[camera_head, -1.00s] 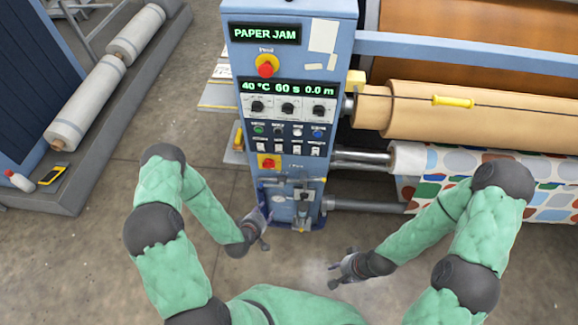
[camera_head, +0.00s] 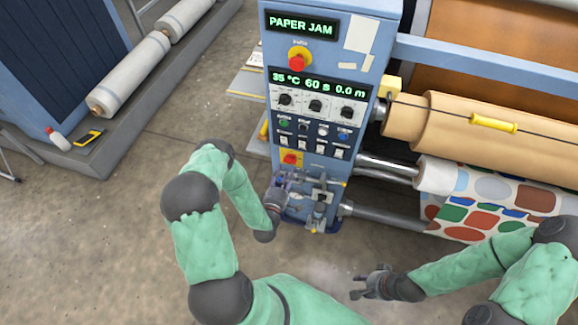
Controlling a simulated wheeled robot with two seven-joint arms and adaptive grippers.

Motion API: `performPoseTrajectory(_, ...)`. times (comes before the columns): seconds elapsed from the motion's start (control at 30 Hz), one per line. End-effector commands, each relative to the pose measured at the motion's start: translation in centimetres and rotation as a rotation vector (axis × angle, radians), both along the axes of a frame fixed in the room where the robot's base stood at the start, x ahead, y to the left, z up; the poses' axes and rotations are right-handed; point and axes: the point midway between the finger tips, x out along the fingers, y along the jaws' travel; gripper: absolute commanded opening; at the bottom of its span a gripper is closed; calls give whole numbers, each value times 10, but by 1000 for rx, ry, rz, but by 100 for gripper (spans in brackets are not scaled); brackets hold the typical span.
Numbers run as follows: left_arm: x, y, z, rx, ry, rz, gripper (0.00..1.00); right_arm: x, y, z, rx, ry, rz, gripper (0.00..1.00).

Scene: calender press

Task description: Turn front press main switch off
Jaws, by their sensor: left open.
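The blue front press panel (camera_head: 335,60) stands upright in the middle. Low on it, a red rotary switch on a yellow plate (camera_head: 291,159) looks like the main switch; its exact setting is too small to read. My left gripper (camera_head: 281,184) is open, just below and left of that switch, close to the pipes and valves at the panel's foot. I cannot tell whether it touches them. My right gripper (camera_head: 358,287) looks open and empty over the floor, below and right of the panel.
A red emergency button (camera_head: 298,61) sits higher on the panel, under a "PAPER JAM" display (camera_head: 301,26). Pipes and valves (camera_head: 318,197) crowd the panel's foot. Paper rolls (camera_head: 475,125) and patterned fabric (camera_head: 480,205) lie right.

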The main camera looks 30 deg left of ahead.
Motion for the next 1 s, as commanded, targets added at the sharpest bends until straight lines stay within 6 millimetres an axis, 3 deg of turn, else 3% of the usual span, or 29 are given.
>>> performPoseTrajectory(0.1, 20, 4, -1, 2, -3, -1, 44, 0, 0, -6, 0, 0, 0, 40)
performPoseTrajectory(0.3, 40, 9, -1, 0, 1, 0, 44, 0, 0, -11, 0, 0, 0, 40)
performPoseTrajectory(0.7, 46, 11, 0, 0, 2, 1, 44, 0, 0, -11, 0, 0, 0, 40)
performPoseTrajectory(0.87, 45, 11, 0, 0, 2, 1, 0, 0, 0, -11, 0, 0, 0, 40)
performPoseTrajectory(1.0, 45, 11, 0, 0, 2, 1, 0, 0, 0, -11, 0, 0, 0, 40)
